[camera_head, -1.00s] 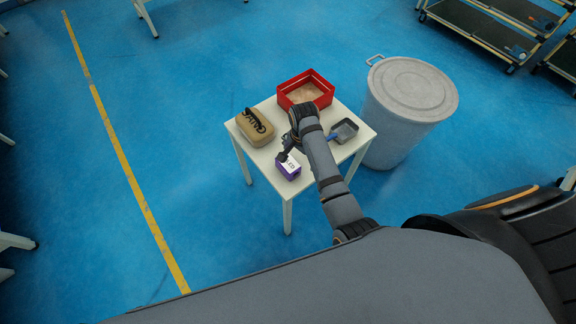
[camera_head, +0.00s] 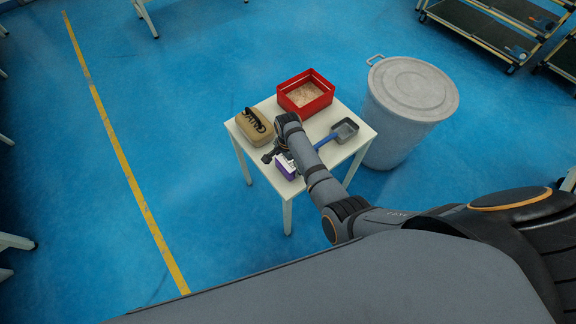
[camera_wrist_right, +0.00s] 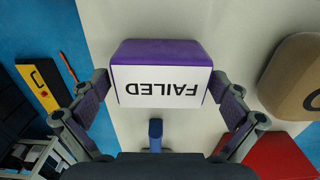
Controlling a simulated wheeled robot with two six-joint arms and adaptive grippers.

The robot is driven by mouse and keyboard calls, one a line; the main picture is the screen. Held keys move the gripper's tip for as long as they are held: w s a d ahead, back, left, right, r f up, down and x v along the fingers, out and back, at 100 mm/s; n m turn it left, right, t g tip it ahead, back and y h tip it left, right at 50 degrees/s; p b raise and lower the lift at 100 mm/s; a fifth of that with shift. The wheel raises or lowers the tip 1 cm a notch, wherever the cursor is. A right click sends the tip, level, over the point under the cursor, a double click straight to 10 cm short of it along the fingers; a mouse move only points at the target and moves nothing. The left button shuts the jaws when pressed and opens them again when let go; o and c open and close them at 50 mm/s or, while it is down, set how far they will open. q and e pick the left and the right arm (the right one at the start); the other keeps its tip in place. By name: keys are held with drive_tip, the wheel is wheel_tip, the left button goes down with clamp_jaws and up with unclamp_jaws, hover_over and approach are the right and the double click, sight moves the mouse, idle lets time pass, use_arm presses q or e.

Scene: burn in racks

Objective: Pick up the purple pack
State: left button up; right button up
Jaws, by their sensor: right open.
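The purple pack (camera_head: 284,173) sits on the white table near its front left part. In the right wrist view the pack (camera_wrist_right: 160,50) carries a white label reading "FAILED", upside down in that picture. My right gripper (camera_head: 273,154) is at the pack, and its arm hides part of it in the head view. In the wrist view the right gripper (camera_wrist_right: 160,88) is open, with one finger on each side of the pack. Whether the fingers touch it I cannot tell. My left gripper is not in view.
The white table (camera_head: 355,149) also holds a tan case (camera_head: 254,128), a red box (camera_head: 318,102) with grainy contents and a grey scoop (camera_head: 346,130) with a blue handle. A large grey bin (camera_head: 412,95) stands right of the table. Blue floor lies open to the left.

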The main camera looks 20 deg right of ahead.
wheel_tip(320, 180, down, 3)
drive_tip(key=shift+w+r, duration=0.1)
drive_tip(key=shift+r, duration=0.1)
drive_tip(key=shift+c, duration=0.3)
drive_tip(key=c, duration=1.2)
drive_tip(key=shift+r, duration=0.1)
drive_tip(key=shift+c, duration=0.6)
drive_tip(key=shift+r, duration=0.1)
